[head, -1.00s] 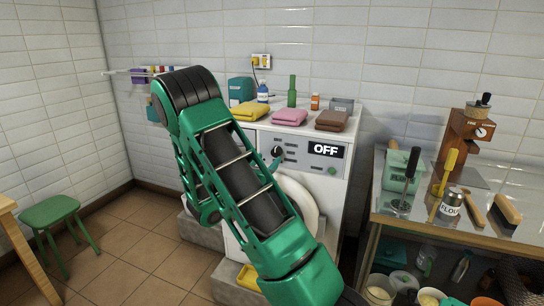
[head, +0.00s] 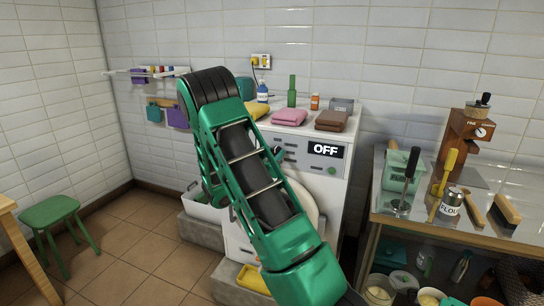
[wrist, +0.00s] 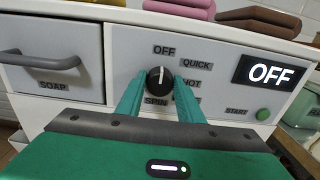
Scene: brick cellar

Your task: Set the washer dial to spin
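The washer (head: 334,186) stands against the wall; its display (head: 325,150) reads OFF. In the wrist view the black round dial (wrist: 160,81) sits on the grey panel, its white mark pointing up toward the OFF label (wrist: 164,50). The SPIN label (wrist: 155,101) is at the lower left of the dial, partly beside my left finger. My gripper (wrist: 161,77) is open, with one teal finger on each side of the dial, close to it; I cannot tell if they touch. Labels at the lower right are partly hidden by the right finger.
The soap drawer (wrist: 52,62) with its jutting handle is left of the dial. A green START button (wrist: 263,114) is at the right. Folded towels (head: 289,117) and bottles stand on the washer top. A metal table (head: 450,226) with tools is to the right.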

